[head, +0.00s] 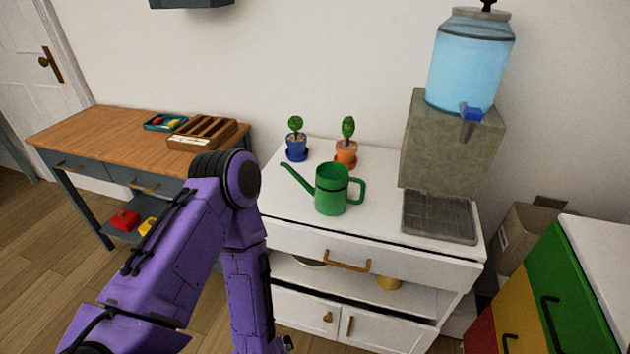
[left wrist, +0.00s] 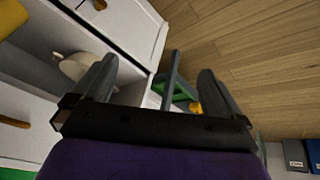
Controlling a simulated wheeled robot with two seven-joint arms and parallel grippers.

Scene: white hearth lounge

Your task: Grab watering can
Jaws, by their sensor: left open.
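A green watering can (head: 331,190) stands upright on the white cabinet (head: 385,225). Its spout points left and its loop handle is on the right. My left arm comes in from the left and bends downward in front of the cabinet's left side, below the top. The left gripper's fingers are not clear in the head view. In the left wrist view my left gripper (left wrist: 155,85) is open and empty, with its two fingers apart. The watering can is not recognisable in that view. My right gripper is not in view.
A blue pot (head: 297,150) and an orange pot (head: 346,155) with plants stand behind the can. A water dispenser (head: 450,140) stands to its right. A wooden desk (head: 90,140) is at left, and coloured drawers (head: 560,290) are at right.

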